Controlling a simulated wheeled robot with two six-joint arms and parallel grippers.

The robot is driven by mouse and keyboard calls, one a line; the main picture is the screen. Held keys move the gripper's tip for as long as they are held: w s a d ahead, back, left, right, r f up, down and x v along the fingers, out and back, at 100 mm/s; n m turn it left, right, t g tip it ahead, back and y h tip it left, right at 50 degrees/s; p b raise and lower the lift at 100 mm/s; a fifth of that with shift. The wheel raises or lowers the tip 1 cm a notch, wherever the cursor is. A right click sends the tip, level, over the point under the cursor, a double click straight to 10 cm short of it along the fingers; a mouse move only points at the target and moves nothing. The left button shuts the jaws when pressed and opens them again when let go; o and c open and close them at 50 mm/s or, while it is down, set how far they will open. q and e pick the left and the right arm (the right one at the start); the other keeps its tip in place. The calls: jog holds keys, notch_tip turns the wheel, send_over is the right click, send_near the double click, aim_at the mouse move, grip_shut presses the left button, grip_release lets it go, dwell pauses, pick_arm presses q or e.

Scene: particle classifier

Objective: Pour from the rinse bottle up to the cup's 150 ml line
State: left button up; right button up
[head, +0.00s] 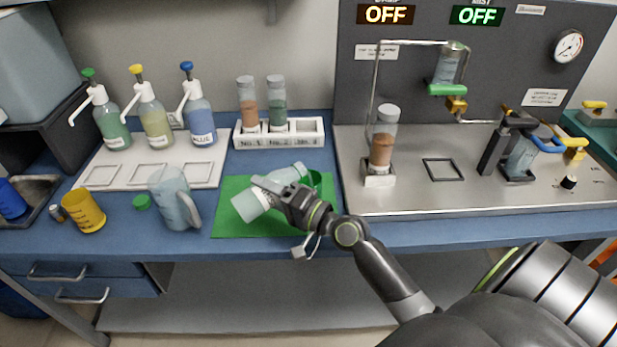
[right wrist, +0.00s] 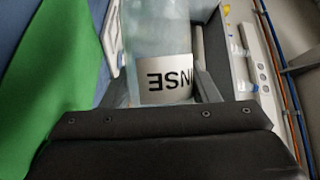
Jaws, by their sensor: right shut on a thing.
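The rinse bottle (head: 250,204) is a pale translucent bottle with a white label, tilted well over above the green mat. My right gripper (head: 284,191) is shut around it; in the right wrist view the bottle (right wrist: 155,35) sits between the fingers, with part of the label's lettering showing. The cup (head: 172,196) is a clear, pale-blue jug with a handle, upright on the blue bench left of the mat. The bottle is apart from the cup, to its right. No stream shows between them. The cup's 150 ml line and level cannot be read. My left gripper is not in view.
Pump bottles (head: 156,122) and a vial rack (head: 279,139) are behind.

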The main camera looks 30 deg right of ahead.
jog(key=shift+d+r+m+t, duration=0.15)
jog(key=shift+r+m+t, duration=0.25)
jog(key=shift+r+m, duration=0.4)
dwell(2.0)
